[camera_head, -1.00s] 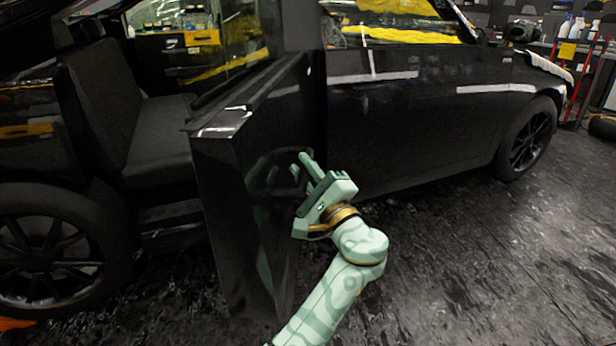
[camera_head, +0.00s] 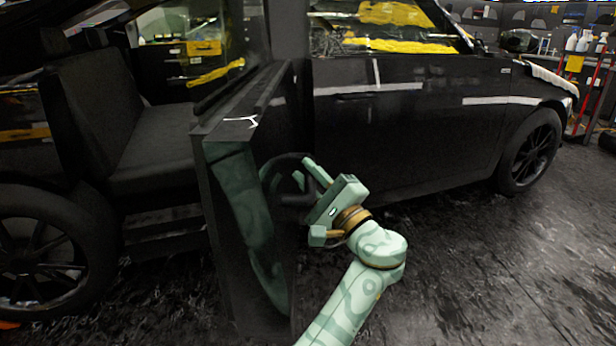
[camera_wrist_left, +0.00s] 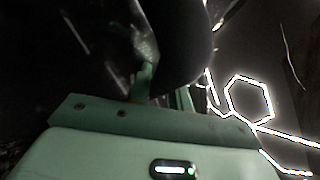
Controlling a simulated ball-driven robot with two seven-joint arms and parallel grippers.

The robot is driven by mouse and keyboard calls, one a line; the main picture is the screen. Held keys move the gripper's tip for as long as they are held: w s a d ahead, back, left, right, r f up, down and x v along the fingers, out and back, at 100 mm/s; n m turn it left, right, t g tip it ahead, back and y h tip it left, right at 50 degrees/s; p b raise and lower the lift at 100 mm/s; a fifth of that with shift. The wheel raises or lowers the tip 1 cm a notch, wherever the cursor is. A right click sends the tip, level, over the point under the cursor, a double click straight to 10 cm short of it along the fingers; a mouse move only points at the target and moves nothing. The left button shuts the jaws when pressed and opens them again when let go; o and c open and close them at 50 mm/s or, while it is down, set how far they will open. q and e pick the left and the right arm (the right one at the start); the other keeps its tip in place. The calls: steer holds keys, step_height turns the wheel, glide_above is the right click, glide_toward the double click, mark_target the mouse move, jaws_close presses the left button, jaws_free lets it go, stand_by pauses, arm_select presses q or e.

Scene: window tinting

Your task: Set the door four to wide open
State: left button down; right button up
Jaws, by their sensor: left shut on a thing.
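The open rear door of the black car, door four (camera_head: 222,225), stands out from the body in the middle of the head view, its glossy panel reflecting my green arm. My left gripper (camera_head: 300,190) is at the door's right side, shut on a dark part that looks like the door's handle (camera_head: 287,198). The fingers partly hide this part. In the left wrist view my left gripper (camera_wrist_left: 160,95) is up against a large dark rounded surface, and the grip itself is hard to make out. My right gripper is in neither view.
The closed front door (camera_head: 400,125) is right of the open door. The rear seat (camera_head: 135,130) shows through the doorway. A rear wheel (camera_head: 45,255) is at left, a front wheel (camera_head: 530,152) at right. The dark floor (camera_head: 470,265) at lower right is clear.

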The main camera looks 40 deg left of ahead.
arm_select(q)
steer(key=c, duration=1.6)
jaws_free()
steer(key=shift+w+d+r, duration=0.1)
steer(key=shift+w+d, duration=0.15)
steer(key=shift+d, duration=0.1)
steer(key=shift+o, duration=0.2)
steer(key=shift+w+d+t, duration=0.2)
steer(key=shift+d+t, duration=0.05)
steer(key=shift+t, duration=0.05)
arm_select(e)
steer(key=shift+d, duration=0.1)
arm_select(q)
steer(key=v, duration=1.6)
steer(key=shift+d+p, duration=0.15)
steer(key=shift+p, duration=0.3)
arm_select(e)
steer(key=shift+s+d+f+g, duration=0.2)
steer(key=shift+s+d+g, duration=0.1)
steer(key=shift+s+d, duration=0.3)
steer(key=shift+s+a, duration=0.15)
